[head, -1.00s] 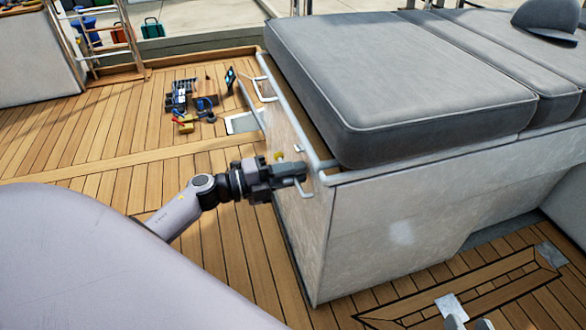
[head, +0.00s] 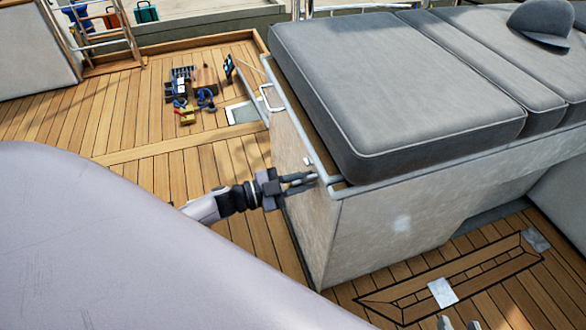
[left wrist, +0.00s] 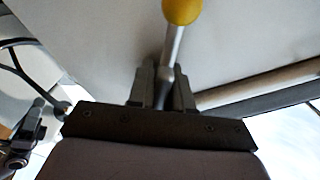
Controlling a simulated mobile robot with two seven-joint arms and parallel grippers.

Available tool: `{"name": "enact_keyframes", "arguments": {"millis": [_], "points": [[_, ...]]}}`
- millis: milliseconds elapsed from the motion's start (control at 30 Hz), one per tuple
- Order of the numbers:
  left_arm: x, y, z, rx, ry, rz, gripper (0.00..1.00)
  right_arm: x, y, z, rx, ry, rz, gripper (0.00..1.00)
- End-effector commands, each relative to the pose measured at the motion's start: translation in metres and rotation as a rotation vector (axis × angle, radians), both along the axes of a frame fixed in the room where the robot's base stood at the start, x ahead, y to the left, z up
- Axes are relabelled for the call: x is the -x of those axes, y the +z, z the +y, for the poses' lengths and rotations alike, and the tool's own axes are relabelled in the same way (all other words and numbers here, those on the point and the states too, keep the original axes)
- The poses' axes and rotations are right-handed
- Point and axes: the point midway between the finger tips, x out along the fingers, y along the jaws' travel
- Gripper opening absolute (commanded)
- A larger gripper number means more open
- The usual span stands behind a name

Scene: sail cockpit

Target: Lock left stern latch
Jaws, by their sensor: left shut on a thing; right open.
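My left gripper (head: 308,183) reaches in from the left to the upper corner of the grey bench (head: 370,225), beside its rail. In the left wrist view its fingers are closed on the metal stem of a lever with a yellow knob (left wrist: 182,10). The knob stands out beyond the fingertips, against a grey surface. In the head view I cannot make out the knob. A small white fitting (head: 308,160) shows on the bench face just above the gripper. Only the tips of my right gripper (head: 459,324) show at the bottom edge, apart and empty.
A grey cushion (head: 390,90) covers the bench top, with a cap (head: 542,22) at the back. A white rail (head: 270,98) runs along the bench's left edge. Several small items (head: 192,95) lie on the wooden deck at the far left. The deck between is clear.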

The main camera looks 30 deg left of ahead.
Motion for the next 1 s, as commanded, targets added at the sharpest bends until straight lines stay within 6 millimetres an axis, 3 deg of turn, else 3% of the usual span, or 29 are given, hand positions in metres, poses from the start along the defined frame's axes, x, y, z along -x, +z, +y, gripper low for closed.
{"name": "enact_keyframes", "arguments": {"millis": [500, 1000], "points": [[0.0, 0.0, -0.009, 0.324, 0.002, 0.28, 0.0, 0.006, -0.006, -0.014, 0.005, -0.036, 0.054, 0.43], [0.0, -0.001, -0.009, 0.444, 0.002, 0.381, 0.0, 0.009, -0.012, -0.02, 0.011, -0.049, 0.074, 0.43]]}}
